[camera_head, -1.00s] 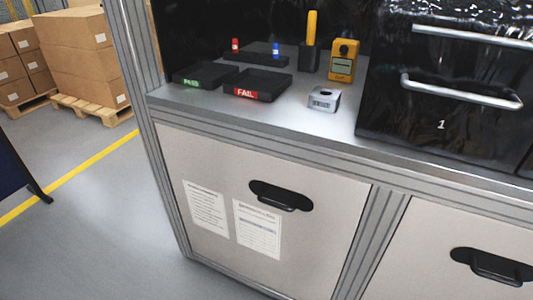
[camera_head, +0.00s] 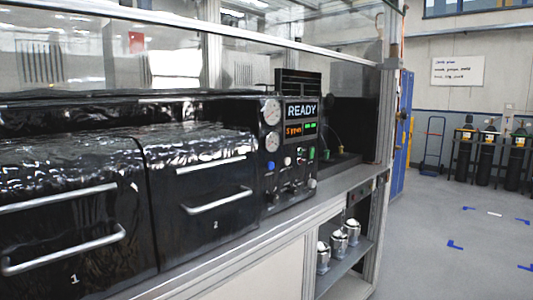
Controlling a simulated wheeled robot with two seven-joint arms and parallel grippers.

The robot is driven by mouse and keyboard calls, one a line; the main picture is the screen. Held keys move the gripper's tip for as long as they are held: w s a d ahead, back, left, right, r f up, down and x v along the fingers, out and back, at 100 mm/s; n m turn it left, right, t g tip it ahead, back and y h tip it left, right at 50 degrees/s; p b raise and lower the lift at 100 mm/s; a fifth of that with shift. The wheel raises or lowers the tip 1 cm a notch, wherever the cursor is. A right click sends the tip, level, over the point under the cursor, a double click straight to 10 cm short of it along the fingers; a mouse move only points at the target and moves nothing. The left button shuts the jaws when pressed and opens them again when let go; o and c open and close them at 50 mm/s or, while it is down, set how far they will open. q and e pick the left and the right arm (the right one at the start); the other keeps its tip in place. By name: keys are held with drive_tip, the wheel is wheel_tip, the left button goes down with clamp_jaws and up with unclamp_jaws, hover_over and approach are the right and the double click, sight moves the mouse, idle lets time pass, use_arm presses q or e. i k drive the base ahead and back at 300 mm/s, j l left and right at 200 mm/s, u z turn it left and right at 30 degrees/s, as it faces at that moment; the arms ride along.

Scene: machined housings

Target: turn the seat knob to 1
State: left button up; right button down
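A black control panel (camera_head: 290,150) stands at the right end of the two black drawer units. It has a display reading READY (camera_head: 301,110), two round gauges, a small lit readout (camera_head: 301,130), and several small knobs, buttons and levers (camera_head: 290,182) below. The seat knob must be too small to pick out among these; its label and setting cannot be read. Neither of my grippers is in view.
Black drawers marked 1 (camera_head: 72,235) and 2 (camera_head: 200,190) have silver bar handles. Silver canisters (camera_head: 338,242) sit on a shelf under the bench. Open grey floor (camera_head: 450,240) lies to the right, with gas cylinders (camera_head: 487,155) behind.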

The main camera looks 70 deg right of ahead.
sight(273, 199)
drive_tip(key=z, duration=2.25)
